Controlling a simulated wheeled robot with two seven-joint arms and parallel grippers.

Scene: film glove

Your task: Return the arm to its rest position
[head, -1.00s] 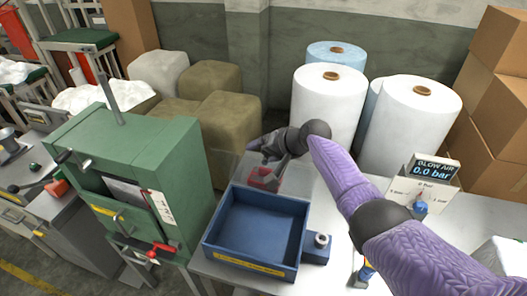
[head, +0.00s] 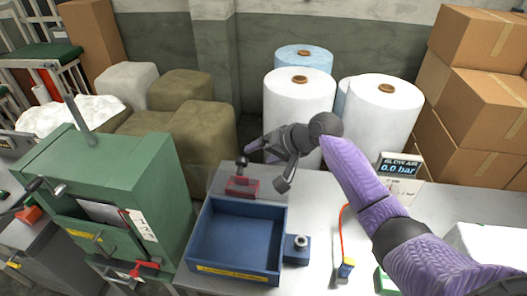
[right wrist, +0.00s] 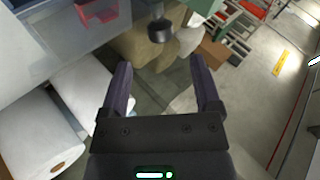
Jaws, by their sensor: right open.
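My right arm, in a purple sleeve, reaches in from the lower right of the head view. My right gripper (head: 266,164) is open and empty. It hangs over the back of the bench, right of a small red device with a black knob (head: 242,187), and appears apart from it. In the right wrist view the two dark fingers (right wrist: 160,66) are spread with nothing between them. The black knob (right wrist: 160,31) shows beyond them. My left gripper is not in view.
A blue tray (head: 282,238), apparently empty, stands on the bench beside a green machine (head: 110,175). White film rolls (head: 300,105) stand behind the bench. A blow air display (head: 399,167) stands at the right, with cardboard boxes (head: 470,95) behind.

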